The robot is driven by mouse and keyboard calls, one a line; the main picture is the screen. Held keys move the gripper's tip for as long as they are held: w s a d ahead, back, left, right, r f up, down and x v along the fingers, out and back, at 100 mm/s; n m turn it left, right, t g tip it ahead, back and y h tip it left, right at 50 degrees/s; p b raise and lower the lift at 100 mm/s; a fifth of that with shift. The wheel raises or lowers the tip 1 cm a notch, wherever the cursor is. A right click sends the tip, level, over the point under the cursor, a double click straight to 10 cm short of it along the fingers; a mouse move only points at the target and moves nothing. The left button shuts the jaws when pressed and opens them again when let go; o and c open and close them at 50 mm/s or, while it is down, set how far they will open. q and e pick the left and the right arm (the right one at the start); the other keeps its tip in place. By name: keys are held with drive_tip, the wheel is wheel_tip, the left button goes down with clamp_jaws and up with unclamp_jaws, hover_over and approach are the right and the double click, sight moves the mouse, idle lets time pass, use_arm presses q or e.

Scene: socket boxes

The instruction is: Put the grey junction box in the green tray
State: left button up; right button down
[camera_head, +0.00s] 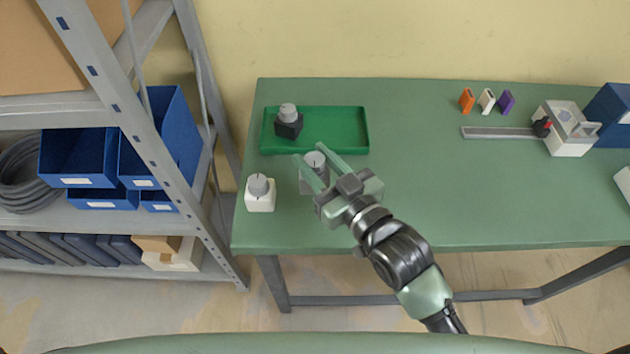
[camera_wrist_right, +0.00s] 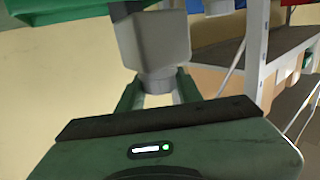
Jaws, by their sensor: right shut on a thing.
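The grey junction box (camera_head: 312,185), with a round grey knob on top, is between the fingers of my right gripper (camera_head: 309,151), just in front of the green tray. My right gripper is shut on it. In the right wrist view, which looks upside down, the grey junction box (camera_wrist_right: 158,40) shows with its knob between the green fingers. The green tray (camera_head: 345,130) lies at the back left of the table; its green edge also shows in the right wrist view (camera_wrist_right: 60,12). I cannot tell how far the box is above the table. My left gripper is not in view.
A black box with a grey knob (camera_head: 289,128) stands in the tray's left part; its right part is empty. A white box with a knob (camera_head: 260,198) stands left of my gripper. A clamp-like device (camera_head: 570,130) and small coloured pieces (camera_head: 487,101) are at right. The table (camera_head: 440,190) between is clear.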

drive_tip(key=shift+f, duration=3.25)
drive_tip(key=shift+f, duration=0.2)
drive_tip(key=c, duration=0.9)
unclamp_jaws()
drive_tip(key=shift+c, duration=0.2)
